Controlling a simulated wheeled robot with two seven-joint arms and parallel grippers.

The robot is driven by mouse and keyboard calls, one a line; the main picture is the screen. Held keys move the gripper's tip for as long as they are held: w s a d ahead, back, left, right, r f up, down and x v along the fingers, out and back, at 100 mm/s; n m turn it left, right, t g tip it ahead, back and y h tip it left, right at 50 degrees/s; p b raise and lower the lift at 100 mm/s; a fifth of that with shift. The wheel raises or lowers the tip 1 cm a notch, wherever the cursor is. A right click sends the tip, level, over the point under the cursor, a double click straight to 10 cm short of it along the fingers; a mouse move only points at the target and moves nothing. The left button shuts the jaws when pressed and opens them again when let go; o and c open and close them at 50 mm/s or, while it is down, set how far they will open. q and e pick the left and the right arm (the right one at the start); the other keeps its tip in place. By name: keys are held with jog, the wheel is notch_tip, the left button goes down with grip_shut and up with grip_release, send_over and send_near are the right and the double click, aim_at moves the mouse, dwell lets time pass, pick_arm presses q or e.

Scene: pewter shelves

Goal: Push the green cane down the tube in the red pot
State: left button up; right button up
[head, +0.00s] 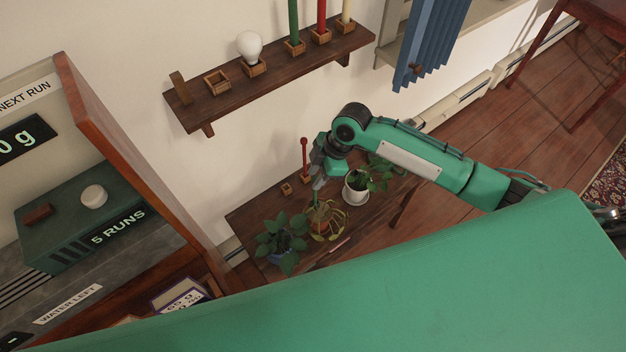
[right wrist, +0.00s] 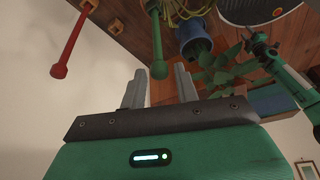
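The red pot (head: 322,222) holds a yellowing, drooping plant and stands on the low wooden bench between two other potted plants. My right gripper (head: 317,184) is above and just behind it. In the right wrist view, this gripper (right wrist: 160,88) is open, with two grey fingers apart. The green cane (right wrist: 156,40) points toward the gripper, its round knob just ahead of the gap between the fingertips, with nothing gripped. Its far end is near the red pot at the top edge; the tube is not clearly visible. A green arm at the right appears to be my left one, its fingers unclear.
A red cane (head: 304,155) stands behind on the bench (head: 250,212). A blue pot (right wrist: 195,38) and a white pot (head: 355,192) flank the red pot. A wall shelf (head: 290,68) holds a bulb and candles above. A cabinet (head: 135,165) stands left.

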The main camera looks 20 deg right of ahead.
jog(key=v, duration=0.8)
jog(key=shift+d+r, duration=0.15)
jog(key=shift+r, duration=0.25)
